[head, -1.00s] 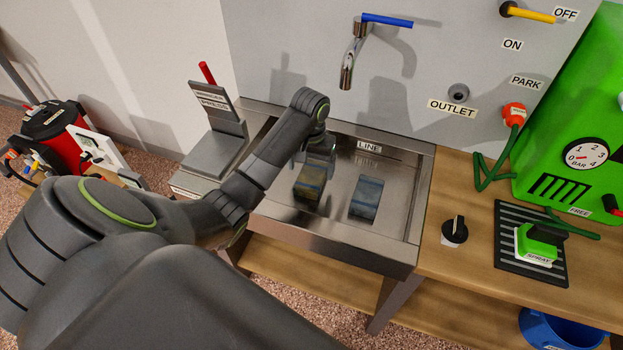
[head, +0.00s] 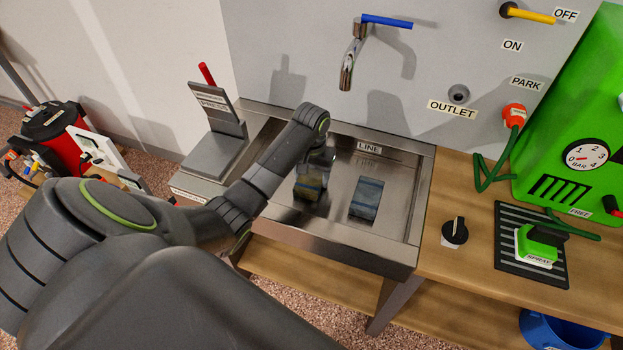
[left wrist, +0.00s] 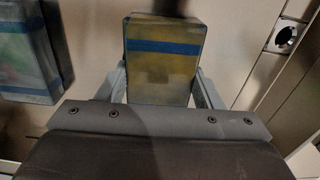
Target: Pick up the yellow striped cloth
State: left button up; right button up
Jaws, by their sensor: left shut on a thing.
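The yellow cloth (head: 309,187), a folded block with a blue stripe, is in the steel sink at its left side. In the left wrist view the cloth (left wrist: 162,65) stands between the two fingers. My left gripper (head: 313,172) reaches down from above and is shut on the cloth; in the wrist view its fingers (left wrist: 160,88) lie along both sides. The arm hides the upper part of the cloth in the head view. I cannot tell whether the cloth touches the sink floor. My right gripper is not in view.
A blue-grey cloth (head: 365,199) lies in the sink to the right. The sink rim (head: 330,258) surrounds both. A tap (head: 348,70) hangs over the back, a press (head: 214,145) stands at the left, and a green spray tool (head: 538,245) lies on a mat at the right.

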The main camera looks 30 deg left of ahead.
aim_at(311, 177)
pick_arm(q)
jog(key=shift+r, duration=0.1)
notch_tip(311, 177, up, 9)
jog(key=shift+f+p, duration=0.1)
jog(key=shift+p, duration=1)
jog(key=shift+r+p, duration=0.5)
jog(key=shift+r, duration=0.05)
jog(key=shift+f, duration=0.1)
